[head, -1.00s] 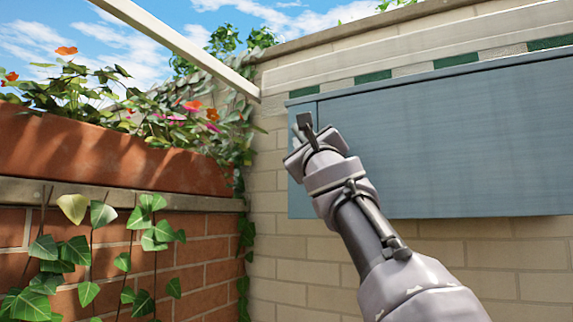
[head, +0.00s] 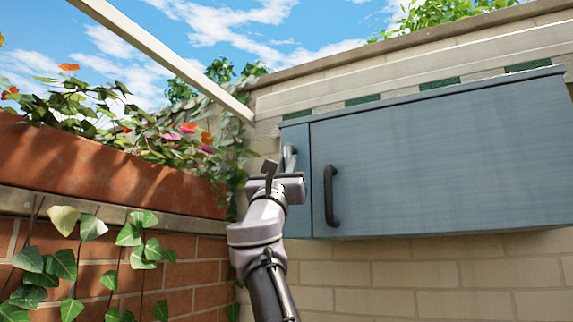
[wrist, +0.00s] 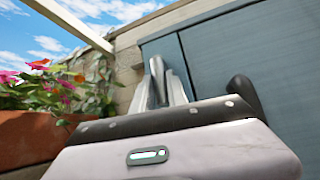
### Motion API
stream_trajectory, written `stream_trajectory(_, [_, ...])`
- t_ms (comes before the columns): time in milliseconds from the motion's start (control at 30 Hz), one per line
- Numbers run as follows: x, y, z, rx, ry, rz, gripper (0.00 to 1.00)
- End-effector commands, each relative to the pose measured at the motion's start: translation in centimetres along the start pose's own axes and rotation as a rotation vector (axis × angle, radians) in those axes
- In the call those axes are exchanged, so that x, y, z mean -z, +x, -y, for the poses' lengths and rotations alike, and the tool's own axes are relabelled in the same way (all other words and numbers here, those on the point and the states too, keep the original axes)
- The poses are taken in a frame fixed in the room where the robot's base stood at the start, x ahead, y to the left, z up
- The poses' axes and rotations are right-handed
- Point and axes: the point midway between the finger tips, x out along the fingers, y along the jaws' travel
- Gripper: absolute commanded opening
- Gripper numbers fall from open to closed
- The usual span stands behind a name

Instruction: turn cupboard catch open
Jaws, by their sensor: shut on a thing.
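The blue-grey cupboard (head: 440,155) hangs on the pale brick wall, its door flat in line with the narrow left strip. The catch (head: 289,155) is a grey upright bar on that strip, partly hidden by my gripper in the head view. My gripper (head: 287,165) reaches up to it from below. In the wrist view the catch (wrist: 157,78) stands between the two pale fingers of my gripper (wrist: 160,92), which are shut on it. It looks close to upright.
A dark door handle (head: 331,195) sticks out just right of my gripper. A terracotta planter (head: 90,165) with flowers and a brick wall stand at the left. A white beam (head: 165,55) slants overhead.

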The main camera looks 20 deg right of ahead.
Motion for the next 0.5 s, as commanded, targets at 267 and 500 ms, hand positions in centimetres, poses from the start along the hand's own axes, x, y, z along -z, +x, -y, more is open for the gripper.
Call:
stream_trajectory(267, [0.23,-0.06,-0.08,0.007,0.009,0.000,0.00])
stream_trajectory(500, [0.30,-0.07,-0.10,0.006,0.009,-0.001,0.27])
